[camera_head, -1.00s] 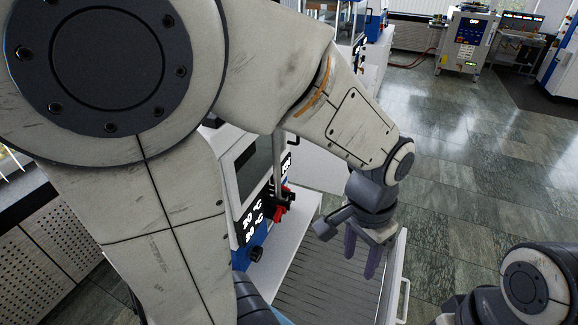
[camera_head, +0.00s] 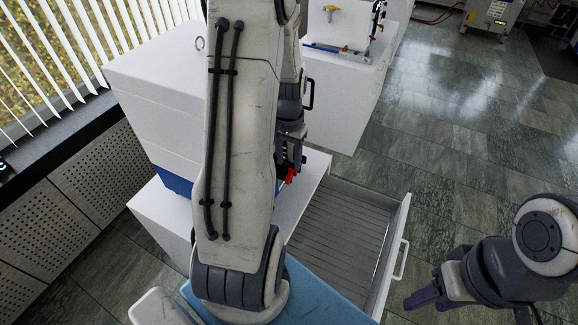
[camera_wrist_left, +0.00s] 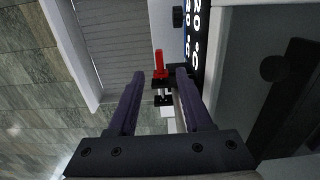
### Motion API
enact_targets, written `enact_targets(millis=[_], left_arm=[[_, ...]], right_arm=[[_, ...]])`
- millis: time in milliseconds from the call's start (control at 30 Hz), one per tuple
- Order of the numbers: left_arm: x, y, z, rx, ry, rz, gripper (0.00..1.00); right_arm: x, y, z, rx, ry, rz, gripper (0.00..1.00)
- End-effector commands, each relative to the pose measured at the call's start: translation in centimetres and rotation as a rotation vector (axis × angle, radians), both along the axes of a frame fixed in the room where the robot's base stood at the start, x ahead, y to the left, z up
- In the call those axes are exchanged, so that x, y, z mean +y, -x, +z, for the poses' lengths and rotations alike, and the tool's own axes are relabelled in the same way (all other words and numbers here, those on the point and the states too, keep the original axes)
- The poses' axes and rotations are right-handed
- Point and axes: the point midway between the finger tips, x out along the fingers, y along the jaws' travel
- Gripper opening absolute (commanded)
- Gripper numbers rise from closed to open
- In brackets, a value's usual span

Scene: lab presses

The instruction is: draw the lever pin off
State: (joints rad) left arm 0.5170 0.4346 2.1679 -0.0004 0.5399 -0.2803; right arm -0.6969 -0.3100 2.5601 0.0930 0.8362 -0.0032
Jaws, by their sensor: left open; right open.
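A small red part (camera_head: 291,176) at the front of the white press (camera_head: 165,100) shows just below my left gripper (camera_head: 292,152). In the left wrist view this red part (camera_wrist_left: 159,62) stands upright between my left fingertips, with black pieces and a white block below it. I cannot tell which of these pieces is the lever pin. My left gripper (camera_wrist_left: 160,74) is open, with a purple finger on each side and no clear contact. My right gripper (camera_head: 422,297) is open and empty at the lower right, away from the press.
An open drawer (camera_head: 335,235) with a ribbed floor sticks out beside the press, its handle (camera_head: 401,260) facing right. Another white bench (camera_head: 345,85) stands behind. A window sill lies left.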

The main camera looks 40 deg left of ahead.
Motion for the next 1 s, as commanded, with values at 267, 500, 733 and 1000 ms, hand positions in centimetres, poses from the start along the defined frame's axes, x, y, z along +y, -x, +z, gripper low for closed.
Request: enact_targets(millis=[267,500,733,1000], left_arm=[[-0.1,0.1,-4.3,0.004,0.002,0.000,0.50],[-0.1,0.0,-5.6,0.000,0.000,-0.001,0.50],[-0.1,0.0,-5.7,-0.001,0.000,-0.001,0.50],[-0.1,0.0,-5.7,-0.001,0.000,-0.001,0.00]], right_arm=[[0.0,0.0,1.2,0.000,0.000,0.002,0.50],[0.0,0.0,1.4,0.000,0.000,0.002,0.50],[0.0,0.0,1.3,0.000,0.000,0.002,0.50],[0.0,0.0,1.3,0.000,0.000,0.002,0.50]])
